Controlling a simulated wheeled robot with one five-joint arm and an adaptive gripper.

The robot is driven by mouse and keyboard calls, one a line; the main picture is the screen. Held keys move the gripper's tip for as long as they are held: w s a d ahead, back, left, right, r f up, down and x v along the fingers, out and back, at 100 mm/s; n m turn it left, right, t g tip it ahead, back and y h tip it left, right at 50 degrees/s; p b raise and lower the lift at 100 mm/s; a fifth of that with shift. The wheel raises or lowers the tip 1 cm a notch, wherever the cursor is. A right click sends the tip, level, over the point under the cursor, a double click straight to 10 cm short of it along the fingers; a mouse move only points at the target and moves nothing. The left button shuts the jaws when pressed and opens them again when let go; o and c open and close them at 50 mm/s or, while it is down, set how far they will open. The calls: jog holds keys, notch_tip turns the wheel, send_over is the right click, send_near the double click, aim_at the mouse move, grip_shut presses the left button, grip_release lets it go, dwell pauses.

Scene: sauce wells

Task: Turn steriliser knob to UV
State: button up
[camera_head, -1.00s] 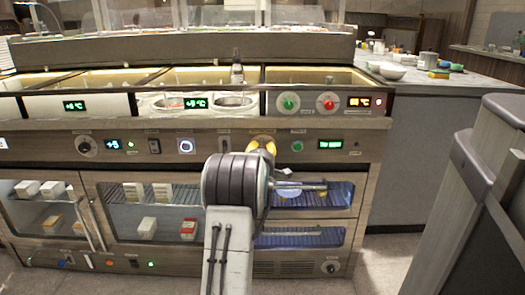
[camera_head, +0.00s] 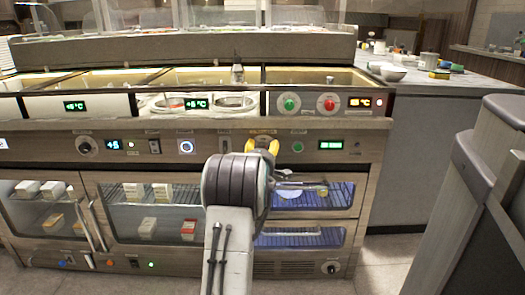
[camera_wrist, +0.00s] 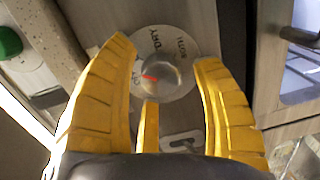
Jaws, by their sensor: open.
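The steriliser knob (camera_wrist: 163,78) is a round metal knob with a red pointer line, on a pale dial plate (camera_wrist: 184,46) marked DRY and BOTH. Another label at the dial's left is partly covered by a finger and hard to read. The red line lies on the knob's left side, towards that label. My gripper (camera_wrist: 164,55) is open, with yellow fingers left and right of the knob and a third yellow piece below it. Contact with the knob cannot be told. In the head view my gripper (camera_head: 262,147) is at the counter's front panel and hides the knob.
A green button (camera_wrist: 9,42) is left of the dial in the wrist view. Below the panel, a blue-lit cabinet (camera_head: 335,195) has a horizontal handle. A green display (camera_head: 331,144) is to the right. A grey structure (camera_head: 470,190) stands at the right, with open floor between.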

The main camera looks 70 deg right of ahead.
jog(key=v, duration=1.2)
dwell(0.5)
notch_tip(320, 180, down, 4)
jog(key=d+y+p, duration=0.1)
jog(key=d+p, duration=0.2)
jog(key=p, duration=0.3)
jog(key=w+d+r+m+h+b, duration=0.1)
jog(key=w+d+r+m+b, duration=0.2)
jog(key=d+m+b, duration=0.3)
jog(key=shift+d+m+h, duration=0.3)
jog(key=shift+d+m, duration=0.95)
jog(key=shift+m, duration=0.25)
jog(key=shift+r, duration=0.15)
